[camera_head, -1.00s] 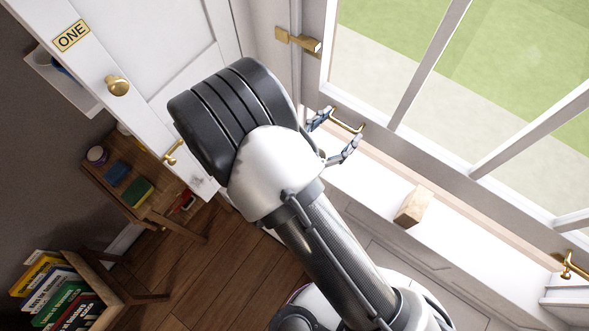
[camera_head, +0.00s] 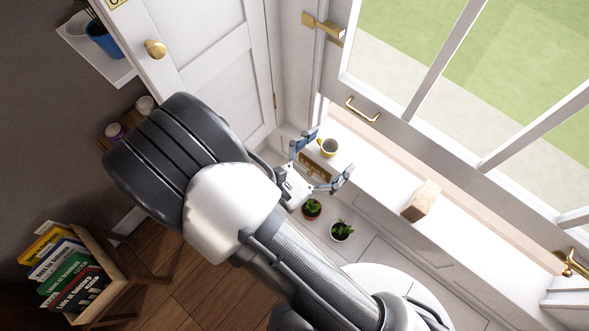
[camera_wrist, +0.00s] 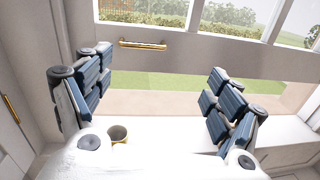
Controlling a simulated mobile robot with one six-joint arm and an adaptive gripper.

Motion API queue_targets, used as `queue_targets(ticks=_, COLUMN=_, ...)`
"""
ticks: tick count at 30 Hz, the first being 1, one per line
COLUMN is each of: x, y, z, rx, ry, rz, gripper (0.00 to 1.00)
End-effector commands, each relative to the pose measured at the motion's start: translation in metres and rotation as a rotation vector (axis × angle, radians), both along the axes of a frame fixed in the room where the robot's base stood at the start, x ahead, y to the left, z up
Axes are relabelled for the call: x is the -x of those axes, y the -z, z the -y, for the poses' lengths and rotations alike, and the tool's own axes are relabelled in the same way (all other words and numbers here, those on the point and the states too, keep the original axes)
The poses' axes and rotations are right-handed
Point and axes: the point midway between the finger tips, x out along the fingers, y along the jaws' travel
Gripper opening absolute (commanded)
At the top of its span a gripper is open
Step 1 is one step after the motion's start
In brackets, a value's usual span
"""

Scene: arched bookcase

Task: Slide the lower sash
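The lower sash (camera_head: 400,133) is a white framed window with panes. Its brass handle (camera_head: 362,110) is on the bottom rail, and the handle also shows in the wrist view (camera_wrist: 143,44). In the wrist view an open gap with grass shows below the rail, above the white sill (camera_wrist: 170,130), so the sash stands raised. My gripper (camera_head: 322,160) is open and empty, with blue-padded fingers spread wide, apart from the handle and below it. In the wrist view my gripper (camera_wrist: 160,75) frames the gap, with the handle above between the fingers.
A yellow-and-white mug (camera_head: 327,147) stands on the sill near my fingers. A wooden block (camera_head: 421,201) sits farther right on it. Potted plants (camera_head: 341,231) are below. A brass latch (camera_head: 322,28) is beside the window; a white door (camera_head: 205,60) stands left.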

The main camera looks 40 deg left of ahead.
Motion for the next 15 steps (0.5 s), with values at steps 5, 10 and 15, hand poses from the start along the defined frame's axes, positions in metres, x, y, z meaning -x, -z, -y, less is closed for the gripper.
queue_targets(ticks=5, x=0.013, y=-0.001, z=-0.003, rx=-0.003, ry=-0.003, rz=0.002, gripper=0.84)
queue_targets(ticks=10, x=0.025, y=-0.001, z=-0.003, rx=-0.005, ry=-0.002, rz=0.002, gripper=0.84)
queue_targets(ticks=15, x=0.037, y=-0.002, z=-0.005, rx=-0.005, ry=-0.002, rz=0.003, gripper=0.84)
